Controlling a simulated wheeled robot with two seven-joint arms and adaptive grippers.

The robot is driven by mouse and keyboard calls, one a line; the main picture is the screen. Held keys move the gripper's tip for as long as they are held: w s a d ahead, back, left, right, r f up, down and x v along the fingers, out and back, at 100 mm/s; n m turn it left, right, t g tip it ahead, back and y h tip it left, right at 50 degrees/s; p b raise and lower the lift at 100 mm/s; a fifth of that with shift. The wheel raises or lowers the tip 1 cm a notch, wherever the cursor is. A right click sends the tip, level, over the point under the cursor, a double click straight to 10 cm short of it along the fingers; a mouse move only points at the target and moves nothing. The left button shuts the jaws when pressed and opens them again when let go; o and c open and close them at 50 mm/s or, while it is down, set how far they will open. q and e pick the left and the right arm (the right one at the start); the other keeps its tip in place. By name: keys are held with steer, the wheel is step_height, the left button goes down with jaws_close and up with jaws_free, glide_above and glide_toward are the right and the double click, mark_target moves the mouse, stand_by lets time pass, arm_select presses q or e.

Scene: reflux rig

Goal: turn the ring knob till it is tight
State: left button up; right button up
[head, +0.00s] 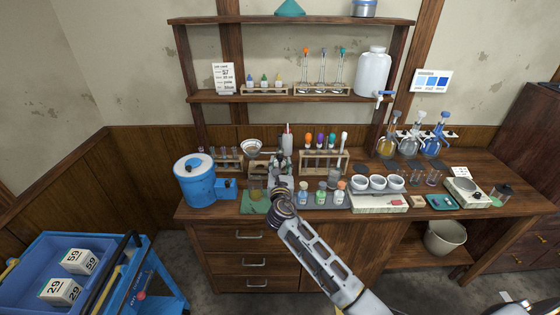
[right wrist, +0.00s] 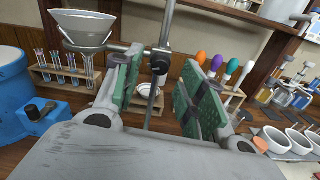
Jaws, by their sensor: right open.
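My right gripper (head: 281,170) reaches over the bench to the stand at the bench's left part. In the right wrist view its green-padded fingers (right wrist: 163,88) are open and apart. A dark knob (right wrist: 160,66) on the clamp of the stand shows between the fingertips, and I see no pad touching it. The grey stand rod (right wrist: 168,22) rises behind it. A ring on the clamp's arm holds a pale funnel (right wrist: 84,27), which also shows in the head view (head: 251,145). In the head view my gripper hides the knob. My left gripper is not in view.
A blue drum (head: 194,184) stands left of the stand. A rack of tubes (right wrist: 64,75) is behind the funnel. A rack with coloured-top droppers (head: 323,160) and white bowls (head: 378,182) stand to the right. A blue cart (head: 80,270) is at lower left.

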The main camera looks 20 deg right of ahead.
mark_target(280, 160)
steer(key=shift+x, duration=1.5)
jaws_close()
